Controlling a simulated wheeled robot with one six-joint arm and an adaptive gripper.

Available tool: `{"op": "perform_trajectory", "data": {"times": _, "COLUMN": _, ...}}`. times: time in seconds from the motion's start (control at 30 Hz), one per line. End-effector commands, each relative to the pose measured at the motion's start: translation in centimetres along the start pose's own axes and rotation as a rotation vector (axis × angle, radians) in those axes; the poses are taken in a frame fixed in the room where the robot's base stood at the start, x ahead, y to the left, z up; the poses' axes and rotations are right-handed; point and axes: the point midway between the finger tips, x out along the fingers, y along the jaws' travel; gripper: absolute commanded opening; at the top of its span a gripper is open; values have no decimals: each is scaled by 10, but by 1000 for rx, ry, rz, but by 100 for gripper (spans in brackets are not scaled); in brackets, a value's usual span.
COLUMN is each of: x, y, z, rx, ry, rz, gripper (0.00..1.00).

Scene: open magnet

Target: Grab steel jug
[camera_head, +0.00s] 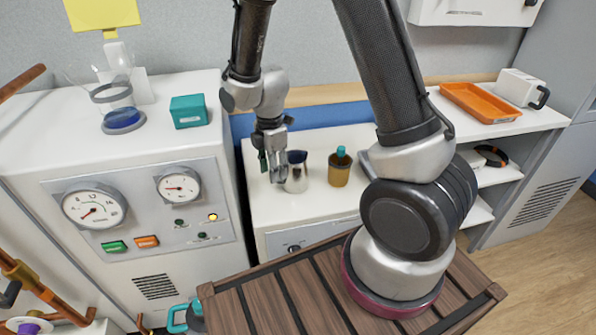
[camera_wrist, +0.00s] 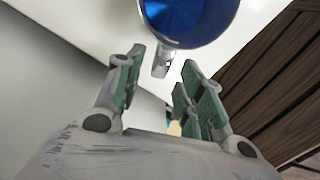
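The steel jug (camera_head: 297,176) stands upright on the white counter, just right of my gripper (camera_head: 273,163) in the head view. In the wrist view the jug (camera_wrist: 190,42) is at the top, its inside showing blue. Its short handle (camera_wrist: 160,66) points toward my gripper and lies between the tips of the green-padded fingers. The fingers are apart, and I see no contact with the handle. The jug's lower body is hidden in the wrist view.
A brown bottle with a teal cap (camera_head: 340,168) stands close to the jug's right. A white cabinet with gauges (camera_head: 150,215) rises on the left, bearing a teal box (camera_head: 188,111). An orange tray (camera_head: 480,102) lies on the right shelf. A slatted wooden surface (camera_head: 290,297) is in front.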

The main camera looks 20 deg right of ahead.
Motion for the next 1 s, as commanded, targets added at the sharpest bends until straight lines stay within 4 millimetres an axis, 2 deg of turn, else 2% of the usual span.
{"op": "perform_trajectory", "data": {"times": 0.33, "x": 50, "y": 2, "z": 3, "rx": 2, "ry": -1, "rz": -2, "gripper": 38}}
{"op": "perform_trajectory", "data": {"times": 0.63, "x": 55, "y": 3, "z": 3, "rx": 3, "ry": 0, "rz": 1, "gripper": 38}}
{"op": "perform_trajectory", "data": {"times": 0.83, "x": 54, "y": 3, "z": 3, "rx": 3, "ry": 0, "rz": 1, "gripper": 2}}
{"op": "perform_trajectory", "data": {"times": 1.0, "x": 54, "y": 3, "z": 3, "rx": 3, "ry": 0, "rz": 1, "gripper": 0}}
